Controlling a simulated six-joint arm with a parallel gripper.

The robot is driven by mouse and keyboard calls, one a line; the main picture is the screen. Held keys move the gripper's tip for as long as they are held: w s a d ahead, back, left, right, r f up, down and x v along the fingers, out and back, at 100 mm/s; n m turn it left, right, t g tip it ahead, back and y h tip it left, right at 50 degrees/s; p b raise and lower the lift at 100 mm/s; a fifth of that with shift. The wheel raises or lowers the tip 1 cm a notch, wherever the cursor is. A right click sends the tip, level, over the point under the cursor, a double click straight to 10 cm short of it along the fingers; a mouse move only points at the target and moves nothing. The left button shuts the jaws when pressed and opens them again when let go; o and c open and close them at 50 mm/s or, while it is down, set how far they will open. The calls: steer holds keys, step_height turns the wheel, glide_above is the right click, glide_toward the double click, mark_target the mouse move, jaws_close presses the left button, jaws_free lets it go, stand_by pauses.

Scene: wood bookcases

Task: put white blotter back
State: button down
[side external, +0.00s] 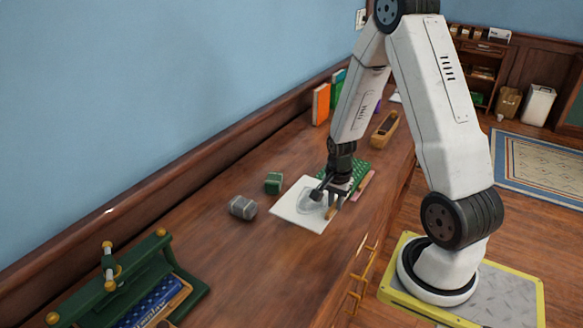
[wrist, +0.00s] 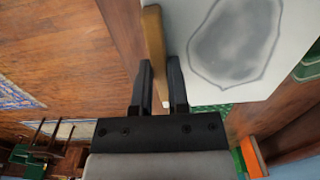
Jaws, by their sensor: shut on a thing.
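The white blotter (side external: 290,214) is a pale flat sheet with a grey oval patch and a wooden strip along one edge. In the side view it is at the middle of the desk, level, at or just above the wood; I cannot tell whether it touches. In the wrist view the blotter (wrist: 191,22) fills the upper right. My gripper (side external: 330,198) is at its right edge, fingers closed around the wooden strip. In the wrist view the fingers of my gripper (wrist: 161,88) flank that strip, and the far corner is cut off.
A green dotted mat (side external: 358,169) lies just behind my gripper. A green block (side external: 273,183) and a grey block (side external: 242,208) stand left of the blotter. A green rack (side external: 125,283) is at the near left, books (side external: 321,104) at the back. The desk's near middle is clear.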

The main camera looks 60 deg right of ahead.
steer(key=shift+a+f, duration=0.1)
steer(key=shift+a, duration=0.15)
glide_above(331, 233)
steer(key=shift+f, duration=2.2)
steer(key=shift+f, duration=1.8)
steer(key=shift+f, duration=0.1)
steer(key=c, duration=0.6)
jaws_free()
steer(key=shift+s+a+r, duration=0.1)
steer(key=shift+r, duration=6)
